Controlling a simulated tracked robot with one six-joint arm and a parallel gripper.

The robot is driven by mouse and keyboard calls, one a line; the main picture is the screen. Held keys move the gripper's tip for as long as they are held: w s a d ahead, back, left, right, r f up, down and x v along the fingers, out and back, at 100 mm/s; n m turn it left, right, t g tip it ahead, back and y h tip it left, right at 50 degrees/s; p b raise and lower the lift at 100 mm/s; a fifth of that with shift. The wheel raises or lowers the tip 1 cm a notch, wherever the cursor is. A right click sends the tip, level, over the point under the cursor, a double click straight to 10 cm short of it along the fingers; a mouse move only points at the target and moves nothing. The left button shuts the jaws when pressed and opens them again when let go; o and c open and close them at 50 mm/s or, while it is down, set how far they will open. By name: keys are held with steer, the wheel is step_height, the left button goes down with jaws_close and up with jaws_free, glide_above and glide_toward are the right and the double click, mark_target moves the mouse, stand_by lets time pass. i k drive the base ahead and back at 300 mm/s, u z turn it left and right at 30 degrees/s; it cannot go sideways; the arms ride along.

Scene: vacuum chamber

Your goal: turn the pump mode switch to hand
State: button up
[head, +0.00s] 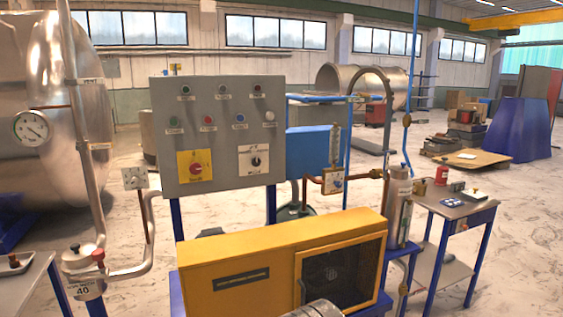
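A grey control panel (225,100) stands on blue legs left of centre in the head view. On its lower right, a white plate carries a black rotary knob (256,161), which looks like the pump mode switch. Its markings are too small to read, and I cannot tell which position it points to. To its left, a yellow plate carries a red rotary switch (196,169). My gripper is not in view, and nothing is seen touching the panel.
A yellow housing (240,255) with a dark mesh front stands before and below the panel. Pipes with a gauge plate (135,178) rise at its left. A copper pipe with a square valve plate (333,181) is at its right. A side table (455,205) stands further right.

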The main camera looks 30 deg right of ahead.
mark_target(256, 161)
steer(key=z, duration=0.1)
steer(key=i, duration=1.2)
steer(key=u, duration=0.45)
